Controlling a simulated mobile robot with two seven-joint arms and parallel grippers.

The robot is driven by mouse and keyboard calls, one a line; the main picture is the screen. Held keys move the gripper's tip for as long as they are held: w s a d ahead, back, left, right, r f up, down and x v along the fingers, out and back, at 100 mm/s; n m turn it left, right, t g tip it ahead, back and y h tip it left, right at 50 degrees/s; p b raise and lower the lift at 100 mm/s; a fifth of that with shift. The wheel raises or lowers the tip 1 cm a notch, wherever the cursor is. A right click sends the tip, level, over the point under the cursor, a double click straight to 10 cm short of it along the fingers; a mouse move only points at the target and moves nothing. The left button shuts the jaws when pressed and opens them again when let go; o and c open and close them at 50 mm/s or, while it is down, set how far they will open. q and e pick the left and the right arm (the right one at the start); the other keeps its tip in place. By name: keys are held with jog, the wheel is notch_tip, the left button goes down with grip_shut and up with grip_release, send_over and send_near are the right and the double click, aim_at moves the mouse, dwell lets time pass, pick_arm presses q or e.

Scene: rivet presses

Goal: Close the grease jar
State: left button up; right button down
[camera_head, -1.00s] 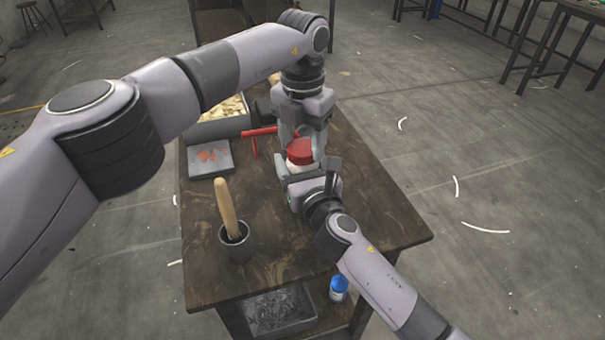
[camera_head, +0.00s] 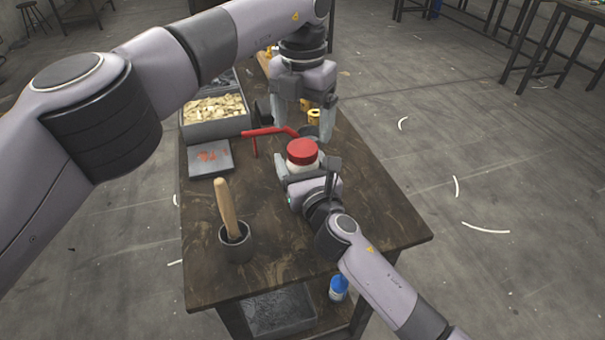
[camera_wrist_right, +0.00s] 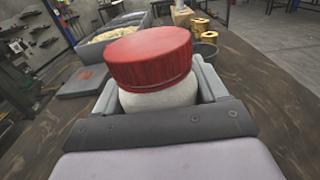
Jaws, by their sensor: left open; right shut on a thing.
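The grease jar is a white jar (camera_wrist_right: 158,99) with a red lid (camera_head: 302,151) sitting on its top. In the right wrist view the red lid (camera_wrist_right: 150,57) covers the mouth and looks about level. My right gripper (camera_head: 299,168) is shut around the white body of the jar, just below the lid, over the table. My left gripper (camera_head: 304,112) is open and empty, pointing down behind and above the jar, apart from the lid. The lower part of the jar is hidden by my right gripper.
On the wooden table (camera_head: 290,270) stand a dark pot with a wooden handle (camera_head: 236,235), a grey plate (camera_head: 209,158), a bin of pale pieces (camera_head: 215,112) and a red tool (camera_head: 262,132). Yellow spools (camera_head: 314,117) are behind.

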aim_at(302, 147)
pick_arm(q)
jog(key=shift+c, duration=0.4)
jog(key=shift+r, duration=1.75)
jog(key=shift+f, duration=0.15)
jog(key=shift+f, duration=3.9)
jog(key=c, duration=1.1)
